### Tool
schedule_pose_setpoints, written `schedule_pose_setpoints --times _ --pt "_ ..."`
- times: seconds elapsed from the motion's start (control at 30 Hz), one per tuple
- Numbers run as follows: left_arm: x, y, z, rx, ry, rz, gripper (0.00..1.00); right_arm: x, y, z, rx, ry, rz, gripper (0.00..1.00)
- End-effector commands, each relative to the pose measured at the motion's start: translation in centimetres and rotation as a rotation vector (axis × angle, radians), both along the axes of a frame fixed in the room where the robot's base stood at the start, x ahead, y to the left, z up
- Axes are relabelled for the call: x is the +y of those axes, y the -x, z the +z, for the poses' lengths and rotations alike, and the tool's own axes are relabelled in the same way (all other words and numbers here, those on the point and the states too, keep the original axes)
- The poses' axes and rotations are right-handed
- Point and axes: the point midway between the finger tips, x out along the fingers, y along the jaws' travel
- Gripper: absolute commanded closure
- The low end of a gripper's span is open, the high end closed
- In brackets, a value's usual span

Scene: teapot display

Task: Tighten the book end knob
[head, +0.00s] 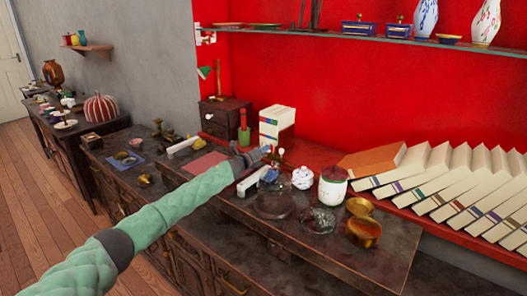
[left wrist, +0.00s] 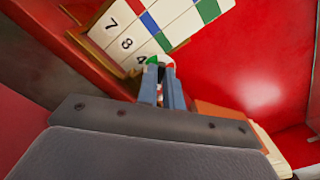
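My left gripper (head: 268,150) reaches in from the left, in front of a short upright row of white books (head: 277,125) on the red ledge. In the left wrist view its two grey-blue fingers (left wrist: 163,68) lie nearly parallel with a narrow gap, their tips in front of the numbered white spines (left wrist: 125,38). Something small and pale shows between the fingers, but I cannot tell what it is or whether they grip it. A wooden edge (left wrist: 90,45) runs beside these books. I cannot make out the book end knob. My right gripper is not in view.
White books (head: 440,190) lean along the red ledge at right. A white lidded jar (head: 303,178), a white canister (head: 332,187), glass dishes (head: 275,200) and a brass pot (head: 363,230) crowd the dark cabinet top.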

Motion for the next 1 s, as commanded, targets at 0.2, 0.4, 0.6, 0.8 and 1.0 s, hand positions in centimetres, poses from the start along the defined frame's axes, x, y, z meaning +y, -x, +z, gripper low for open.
schedule_pose_setpoints --times 0.2,0.4,0.6,0.8,1.0 --pt "0.0 0.0 0.0 -0.001 -0.002 0.001 1.00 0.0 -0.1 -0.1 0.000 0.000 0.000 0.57" --pt "0.1 0.0 -0.2 -0.022 -0.031 0.001 1.00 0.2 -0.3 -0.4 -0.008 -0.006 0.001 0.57" --pt "0.1 0.0 -0.2 -0.087 -0.121 0.002 1.00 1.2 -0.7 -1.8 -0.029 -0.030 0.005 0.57" --pt "0.0 0.0 -0.1 -0.177 -0.243 0.002 1.00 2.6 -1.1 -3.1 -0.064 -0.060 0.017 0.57" --pt "-0.1 0.1 -0.1 -0.259 -0.358 0.001 1.00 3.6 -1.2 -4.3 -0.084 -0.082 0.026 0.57"
